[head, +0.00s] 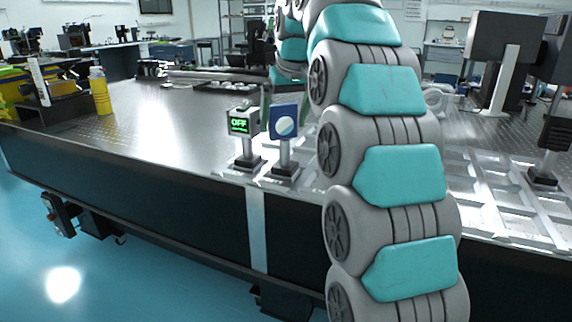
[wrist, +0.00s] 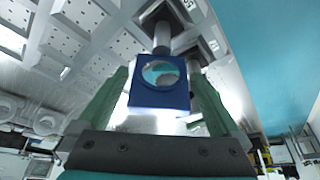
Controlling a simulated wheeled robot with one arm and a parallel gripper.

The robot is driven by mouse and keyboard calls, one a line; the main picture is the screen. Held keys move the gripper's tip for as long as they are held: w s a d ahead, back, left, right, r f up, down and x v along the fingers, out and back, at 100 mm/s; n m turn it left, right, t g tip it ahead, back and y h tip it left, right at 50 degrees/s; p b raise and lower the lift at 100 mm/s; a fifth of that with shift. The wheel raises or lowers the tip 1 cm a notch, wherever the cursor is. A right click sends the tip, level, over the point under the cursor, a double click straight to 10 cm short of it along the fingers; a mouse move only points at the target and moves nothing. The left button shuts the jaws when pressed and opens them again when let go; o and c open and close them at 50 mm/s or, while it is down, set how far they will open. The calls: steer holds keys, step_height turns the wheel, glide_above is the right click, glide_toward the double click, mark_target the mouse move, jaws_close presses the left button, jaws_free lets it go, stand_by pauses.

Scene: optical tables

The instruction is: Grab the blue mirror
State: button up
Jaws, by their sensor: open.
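The blue mirror (head: 284,112) is a square blue mount with a round reflective face. It stands upright on a grey post with a dark base near the table's front edge. In the wrist view the blue mirror (wrist: 158,99) appears upside down, between the two green fingers of my gripper (wrist: 159,73). The fingers are open, with a visible gap on each side of the mount. In the head view a green finger shows just behind the mirror's left side; my arm hides most of the gripper.
A grey device with a green "OFF" display (head: 243,122) stands on a post close to the mirror's left. A yellow bottle (head: 100,91) is farther left on the optical table (head: 165,125). Monitors (head: 505,45) stand at right. The table's left middle is clear.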

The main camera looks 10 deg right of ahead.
steer(key=shift+x, duration=1.1)
jaws_close()
